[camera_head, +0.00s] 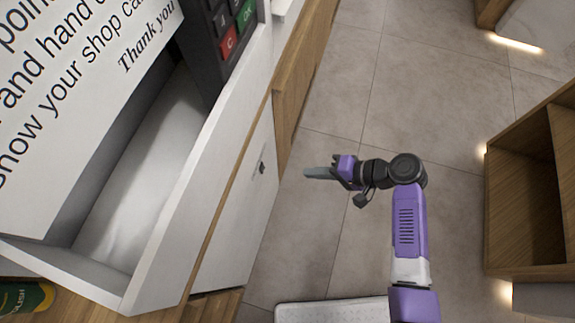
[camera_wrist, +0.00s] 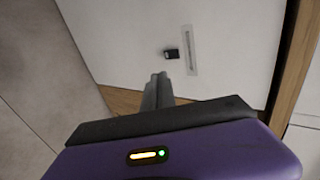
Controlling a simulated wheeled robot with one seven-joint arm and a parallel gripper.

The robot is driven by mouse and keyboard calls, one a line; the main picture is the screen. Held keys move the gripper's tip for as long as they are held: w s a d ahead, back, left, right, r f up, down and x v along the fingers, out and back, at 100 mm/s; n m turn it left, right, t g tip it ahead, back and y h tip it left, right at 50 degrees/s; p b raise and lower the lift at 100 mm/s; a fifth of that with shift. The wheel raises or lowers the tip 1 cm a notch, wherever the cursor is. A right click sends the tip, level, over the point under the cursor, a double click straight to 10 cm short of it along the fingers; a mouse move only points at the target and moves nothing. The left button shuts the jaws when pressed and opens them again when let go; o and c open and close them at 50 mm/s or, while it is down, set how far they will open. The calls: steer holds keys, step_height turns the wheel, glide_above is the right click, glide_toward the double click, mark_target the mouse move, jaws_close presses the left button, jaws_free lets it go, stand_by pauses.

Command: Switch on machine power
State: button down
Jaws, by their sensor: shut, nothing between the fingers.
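A small black switch-like part (camera_head: 262,167) is on the white counter side panel (camera_head: 235,215) in the head view. In the wrist view the same dark part (camera_wrist: 172,54) stands out from the white panel, beside a thin pale vertical strip (camera_wrist: 190,50). My gripper (camera_head: 308,172) is shut and empty, its fingers pointing left toward the panel with a gap between. In the wrist view the fingertips of my gripper (camera_wrist: 159,77) appear just below and slightly left of the black part. Whether the switch is on or off is too small to tell.
A card terminal (camera_head: 225,30) and a printed sign (camera_head: 75,85) are on the counter at upper left. A wooden shelf unit (camera_head: 525,190) stands at right. Grey tiled floor (camera_head: 420,80) lies open between them. A white slab-like thing (camera_head: 330,312) is at the bottom.

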glide_toward(263, 171)
step_height(263, 171, down, 4)
steer(key=a, duration=0.1)
steer(key=shift+w+a, duration=0.55)
steer(key=shift+a, duration=0.4)
steer(key=shift+w+a, duration=0.5)
steer(key=shift+a, duration=0.4)
steer(key=shift+w+a+f+b, duration=0.1)
steer(key=shift+a+f+b, duration=0.25)
steer(key=shift+b, duration=0.35)
steer(key=shift+a+r, duration=0.1)
